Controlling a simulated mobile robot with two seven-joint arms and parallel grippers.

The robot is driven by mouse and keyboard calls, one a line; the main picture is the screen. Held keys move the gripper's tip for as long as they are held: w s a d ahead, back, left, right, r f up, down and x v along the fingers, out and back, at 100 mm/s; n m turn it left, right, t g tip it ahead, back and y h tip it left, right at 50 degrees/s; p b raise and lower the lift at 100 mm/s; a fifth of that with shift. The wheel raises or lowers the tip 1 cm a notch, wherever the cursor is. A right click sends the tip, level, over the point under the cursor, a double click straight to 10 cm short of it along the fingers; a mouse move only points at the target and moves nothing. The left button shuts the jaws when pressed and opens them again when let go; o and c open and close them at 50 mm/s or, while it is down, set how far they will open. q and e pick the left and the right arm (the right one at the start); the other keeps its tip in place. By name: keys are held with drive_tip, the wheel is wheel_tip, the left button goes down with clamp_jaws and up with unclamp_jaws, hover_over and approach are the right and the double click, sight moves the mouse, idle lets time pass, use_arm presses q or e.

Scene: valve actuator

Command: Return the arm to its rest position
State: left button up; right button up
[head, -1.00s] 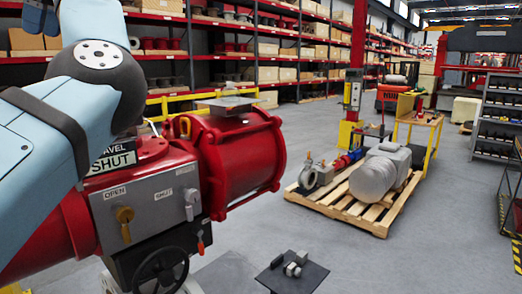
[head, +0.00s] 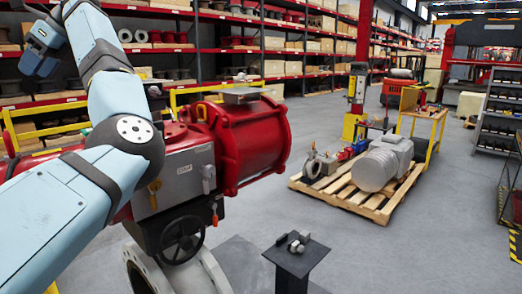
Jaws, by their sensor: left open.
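My left arm comes in from the left and rises in front of the shelves. My left gripper (head: 38,55) is at the upper left, small and dark, open and empty, well apart from the actuator. The red valve actuator (head: 252,142) stands left of centre. Its grey control box (head: 178,172) carries a yellow knob (head: 154,194) and a grey knob (head: 208,178). A black handwheel (head: 183,240) sits below the box, above a pale flanged pipe (head: 200,278). My arm hides the actuator's left part. My right gripper is out of view.
A small dark stand (head: 310,258) with several grey parts on top is at the lower middle. A wooden pallet (head: 375,214) with a grey motor (head: 382,165) lies to the right. Red-edged shelves (head: 190,47) line the back.

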use_arm(q)
drive_tip(key=a+f+m+g+y, duration=0.2)
drive_tip(key=a+f+y, duration=0.1)
drive_tip(key=f+y, duration=0.35)
drive_tip(key=a+f+m+g+y, duration=0.25)
drive_tip(key=a+f+y, duration=0.2)
drive_tip(key=f, duration=0.35)
drive_tip(key=d+f+n+t+h, duration=0.5)
drive_tip(key=d+f+n+t, duration=0.5)
drive_tip(key=f+n+t, duration=0.6)
drive_tip(key=d+f+n+t+h, duration=0.4)
drive_tip(key=d+f+n+t, duration=0.65)
drive_tip(key=n+t, duration=0.55)
drive_tip(key=s+d+f+m+g+h, duration=0.3)
drive_tip(key=s+d+f+m+h, duration=0.25)
drive_tip(key=f, duration=0.55)
drive_tip(key=s+d+f+m+g+h, duration=0.3)
drive_tip(key=s+d+f+m+h, duration=0.15)
drive_tip(key=s+f, duration=0.4)
drive_tip(key=s+d+f+m+g+h, duration=0.1)
drive_tip(key=s+d+f+m+g, duration=0.1)
drive_tip(key=s+d+f, duration=0.3)
drive_tip(key=s+d+f+m+g+h, duration=0.1)
drive_tip(key=s+d+f+m+g, duration=0.1)
drive_tip(key=s+d+f+g, duration=0.3)
drive_tip(key=s+f, duration=0.4)
drive_tip(key=s, duration=0.5)
drive_tip(key=shift+f+h, duration=0.2)
drive_tip(key=shift+h, duration=0.2)
